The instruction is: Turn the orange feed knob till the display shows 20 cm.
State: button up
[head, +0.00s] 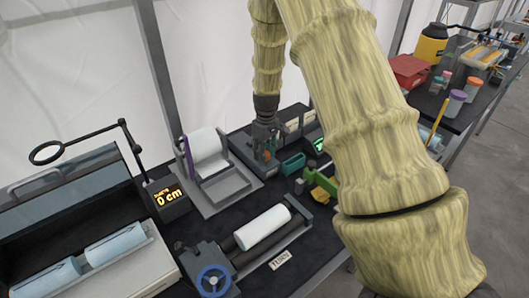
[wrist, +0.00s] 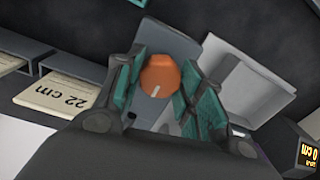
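The orange feed knob (wrist: 159,75) shows in the wrist view with a white pointer line on its face. My gripper (wrist: 160,92) has its teal-padded fingers on either side of the knob. The fingers look open, with the knob between them; firm contact cannot be made out. In the head view my gripper (head: 265,146) is over the knob's unit at the back of the table, and the knob is mostly hidden there. The display (head: 168,197) reads 0 cm in orange digits. It also shows at the right edge of the wrist view (wrist: 308,150).
A paper roll (head: 207,146) on a grey stand is left of my gripper. A white roll (head: 263,228) lies in front, near a blue handwheel (head: 213,281). A card marked 22 cm (wrist: 62,93) lies in a slot beside the knob. A teal block (head: 292,163) is close right.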

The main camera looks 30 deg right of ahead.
jog(key=shift+c, duration=0.4)
jog(key=shift+m, duration=1.2)
jog(key=m, duration=0.4)
jog(key=shift+m, duration=0.3)
jog(key=m+p, duration=0.1)
jog(key=m, duration=0.5)
jog(key=shift+r+t, duration=0.1)
jog(key=shift+t, duration=0.2)
jog(key=m+p, duration=0.1)
jog(key=m, duration=0.5)
jog(key=shift+m, duration=0.4)
jog(key=m+p, duration=0.1)
jog(key=m, duration=0.2)
jog(key=shift+a, duration=0.1)
jog(key=shift+m+h+p, duration=0.3)
jog(key=shift+m+p, duration=0.35)
jog(key=shift+m, duration=1.25)
